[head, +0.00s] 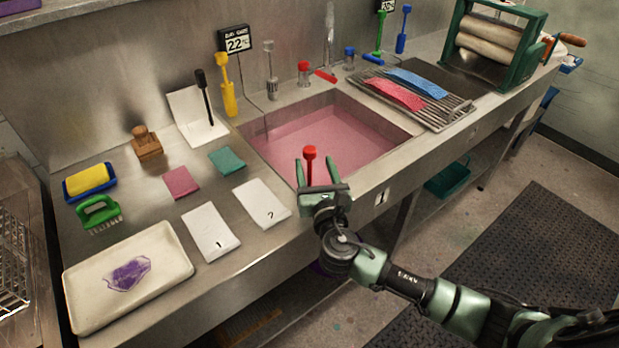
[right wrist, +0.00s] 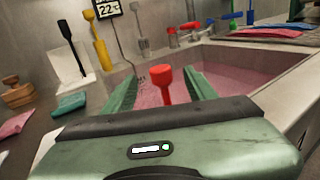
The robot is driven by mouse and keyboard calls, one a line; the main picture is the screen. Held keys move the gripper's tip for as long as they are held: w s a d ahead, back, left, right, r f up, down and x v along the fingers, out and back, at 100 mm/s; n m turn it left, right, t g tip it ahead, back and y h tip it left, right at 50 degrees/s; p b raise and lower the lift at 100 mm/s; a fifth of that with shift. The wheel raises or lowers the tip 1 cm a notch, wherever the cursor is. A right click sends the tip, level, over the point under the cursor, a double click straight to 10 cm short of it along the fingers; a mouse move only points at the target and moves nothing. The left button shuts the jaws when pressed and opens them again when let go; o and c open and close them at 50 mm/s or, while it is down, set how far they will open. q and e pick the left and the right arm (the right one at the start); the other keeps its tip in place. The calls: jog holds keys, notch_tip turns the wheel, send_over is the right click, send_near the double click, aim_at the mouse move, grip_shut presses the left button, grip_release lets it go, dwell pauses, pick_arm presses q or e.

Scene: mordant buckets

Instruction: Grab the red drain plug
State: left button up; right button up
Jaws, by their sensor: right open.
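The red drain plug (head: 310,165) stands upright with a round-topped handle, at the near side of the sink (head: 408,127) that holds pink liquid. My right gripper (head: 316,167) is open, with one green finger on each side of the plug's handle. In the right wrist view the red plug (right wrist: 164,86) shows between the two spread fingers (right wrist: 160,82), with gaps on both sides. The plug's lower end is hidden behind the gripper body in that view. My left gripper is not in view.
Numbered white cards (head: 211,232) and a tray with a purple patch (head: 172,262) lie left of the sink. Taps (head: 304,73) line its back edge. A rack with red and blue cloths (head: 450,112) and a green roller press (head: 497,45) stand to the right.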

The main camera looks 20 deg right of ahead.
aim_at(311, 154)
jog(key=shift+w, duration=0.45)
jog(key=w, duration=0.6)
jog(key=shift+w+d+f, duration=0.1)
jog(key=shift+d+f, duration=0.05)
jog(key=shift+d, duration=0.25)
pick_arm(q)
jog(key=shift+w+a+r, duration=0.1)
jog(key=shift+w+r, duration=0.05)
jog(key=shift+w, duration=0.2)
pick_arm(e)
grip_shut()
